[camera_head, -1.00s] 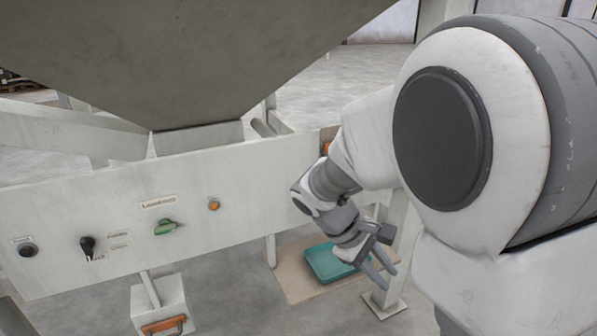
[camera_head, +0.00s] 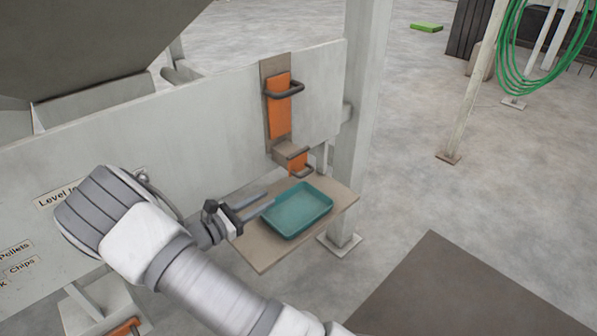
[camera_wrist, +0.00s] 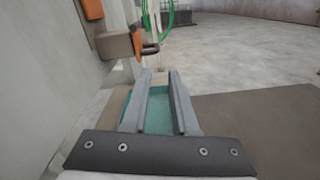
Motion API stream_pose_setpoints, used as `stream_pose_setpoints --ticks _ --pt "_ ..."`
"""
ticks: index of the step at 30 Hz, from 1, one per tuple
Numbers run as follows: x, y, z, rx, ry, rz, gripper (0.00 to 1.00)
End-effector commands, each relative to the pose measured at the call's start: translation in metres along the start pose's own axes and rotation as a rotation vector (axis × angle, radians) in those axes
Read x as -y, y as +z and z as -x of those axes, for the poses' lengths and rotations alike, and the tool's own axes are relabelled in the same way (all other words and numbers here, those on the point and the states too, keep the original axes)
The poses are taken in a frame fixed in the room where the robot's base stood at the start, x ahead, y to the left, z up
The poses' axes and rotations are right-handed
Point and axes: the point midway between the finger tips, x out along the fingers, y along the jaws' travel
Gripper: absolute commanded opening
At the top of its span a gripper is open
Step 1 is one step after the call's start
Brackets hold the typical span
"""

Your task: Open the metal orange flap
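A tall orange panel (camera_head: 280,108) with a dark bar handle (camera_head: 286,90) is on the right part of the white machine front. Below it, a smaller orange flap (camera_head: 299,163) with its own dark handle (camera_head: 297,153) sits at a brown-grey chute (camera_head: 283,150). In the wrist view the small orange flap (camera_wrist: 138,40) and its handle (camera_wrist: 150,49) lie ahead, left of centre. My gripper (camera_head: 268,199) is open and empty, with a gap between its fingers (camera_wrist: 162,80). It is below and left of the small flap, apart from it, near the teal tray's left edge.
A teal tray (camera_head: 298,212) lies on a tan board (camera_head: 262,257) below the chute. A white post (camera_head: 358,130) stands just right of the machine. Open concrete floor and a brown mat (camera_head: 455,290) lie to the right. A green hose (camera_head: 545,45) hangs farther back.

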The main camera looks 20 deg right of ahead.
Motion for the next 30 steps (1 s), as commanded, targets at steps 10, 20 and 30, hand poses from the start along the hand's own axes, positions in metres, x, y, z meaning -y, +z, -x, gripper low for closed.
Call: stream_pose_setpoints --ticks 10,20,30 --pt "-0.002 -0.004 -0.033 0.015 0.015 0.012 0.27" --pt "-0.003 -0.004 -0.106 0.014 0.014 0.011 0.27" --pt "-0.005 -0.002 -0.163 0.013 0.016 0.010 0.27"
